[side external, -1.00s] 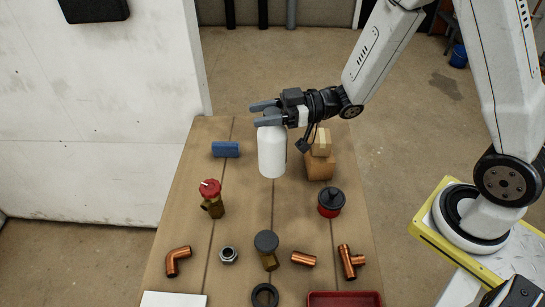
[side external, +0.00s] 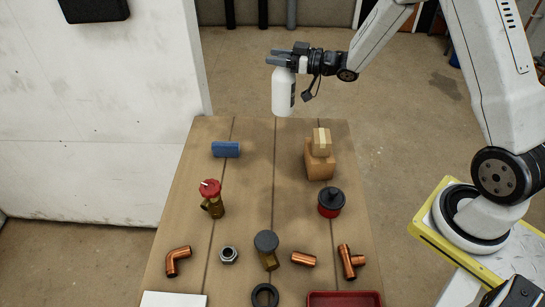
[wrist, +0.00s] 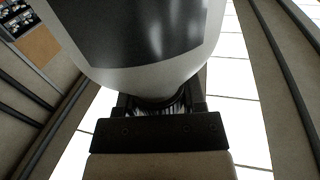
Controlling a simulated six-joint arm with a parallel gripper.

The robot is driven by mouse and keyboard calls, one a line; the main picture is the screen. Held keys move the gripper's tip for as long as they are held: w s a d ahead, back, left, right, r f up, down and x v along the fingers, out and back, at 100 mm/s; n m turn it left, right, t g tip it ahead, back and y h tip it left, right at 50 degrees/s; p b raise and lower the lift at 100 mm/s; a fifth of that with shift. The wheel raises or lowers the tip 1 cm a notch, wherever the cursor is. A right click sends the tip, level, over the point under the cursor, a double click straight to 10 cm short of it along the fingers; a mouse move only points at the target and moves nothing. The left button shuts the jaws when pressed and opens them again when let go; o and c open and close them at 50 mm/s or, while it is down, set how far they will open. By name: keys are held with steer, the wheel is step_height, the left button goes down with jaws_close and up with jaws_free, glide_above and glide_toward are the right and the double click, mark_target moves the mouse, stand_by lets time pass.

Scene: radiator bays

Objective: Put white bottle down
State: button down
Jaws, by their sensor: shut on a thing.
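A white bottle (side external: 283,94) with a dark label patch hangs upright from my gripper (side external: 283,59) in the side external view. My gripper is shut on the bottle's upper end. In the side picture the bottle's base shows just at the far edge of the brown table (side external: 252,133); its exact height above it I cannot tell. In the wrist view the bottle (wrist: 130,73) fills the upper middle, white with a dark patch, and hides much of the scene. The fingertips are partly hidden by the bottle there.
Copper fittings (side external: 178,261) and a red tray (side external: 343,299) are near the front. The table's far middle is clear.

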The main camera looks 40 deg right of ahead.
mark_target(277, 76)
steer(key=shift+f, duration=3)
steer(key=shift+f, duration=2.05)
steer(key=shift+c, duration=1)
jaws_free()
steer(key=shift+f, duration=0.1)
steer(key=shift+d+r, duration=0.1)
steer(key=shift+r, duration=0.1)
steer(key=v, duration=1.2)
